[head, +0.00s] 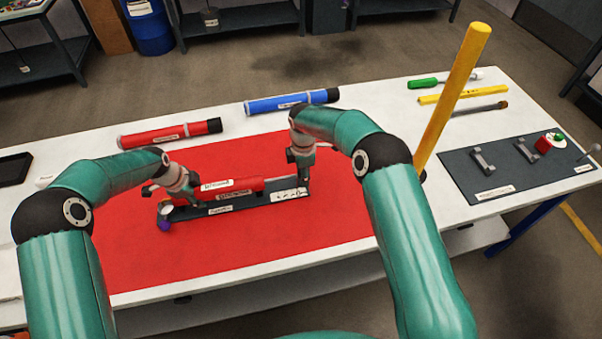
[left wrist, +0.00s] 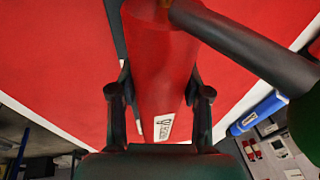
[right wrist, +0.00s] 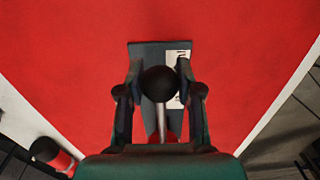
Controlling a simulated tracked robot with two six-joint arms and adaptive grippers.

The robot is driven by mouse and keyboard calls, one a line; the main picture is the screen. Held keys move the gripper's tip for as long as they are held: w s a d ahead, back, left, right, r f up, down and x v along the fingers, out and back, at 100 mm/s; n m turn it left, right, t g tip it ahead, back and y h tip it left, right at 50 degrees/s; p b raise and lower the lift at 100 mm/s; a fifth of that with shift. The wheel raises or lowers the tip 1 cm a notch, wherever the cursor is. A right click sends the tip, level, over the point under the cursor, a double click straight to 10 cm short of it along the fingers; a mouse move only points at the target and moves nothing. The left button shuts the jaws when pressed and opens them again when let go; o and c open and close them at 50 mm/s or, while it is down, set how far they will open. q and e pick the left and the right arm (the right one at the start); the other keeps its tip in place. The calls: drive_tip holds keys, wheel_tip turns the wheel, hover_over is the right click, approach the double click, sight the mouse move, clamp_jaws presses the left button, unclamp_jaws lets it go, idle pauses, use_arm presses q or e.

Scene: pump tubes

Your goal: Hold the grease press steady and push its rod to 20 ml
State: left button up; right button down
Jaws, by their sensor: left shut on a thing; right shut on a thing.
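The grease press (head: 250,186) is a red barrel with a white label, lying along a dark base (head: 243,205) on the red mat. A white label with markings sits at the base's right end. My left gripper (head: 188,196) is shut around the left part of the barrel; the red barrel (left wrist: 160,75) fills the space between its fingers in the left wrist view. My right gripper (head: 303,176) is at the right end. In the right wrist view its fingers are around the rod's black ball knob (right wrist: 159,83), with the steel rod (right wrist: 161,122) below. The rod's reading is too small to tell.
A red tube (head: 170,133) and a blue tube (head: 292,101) lie behind the press. A yellow pole (head: 452,95) rises at the right. A dark plate (head: 470,187) with grey holders lies far right. The red mat (head: 330,232) is clear in front.

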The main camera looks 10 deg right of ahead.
sight(292, 176)
use_arm(q)
drive_tip(key=shift+d, duration=0.1)
use_arm(e)
drive_tip(key=shift+a, duration=2.05)
drive_tip(key=shift+d, duration=0.3)
drive_tip(key=c, duration=0.6)
unclamp_jaws()
drive_tip(key=shift+o, duration=0.2)
drive_tip(key=shift+r, duration=3.55)
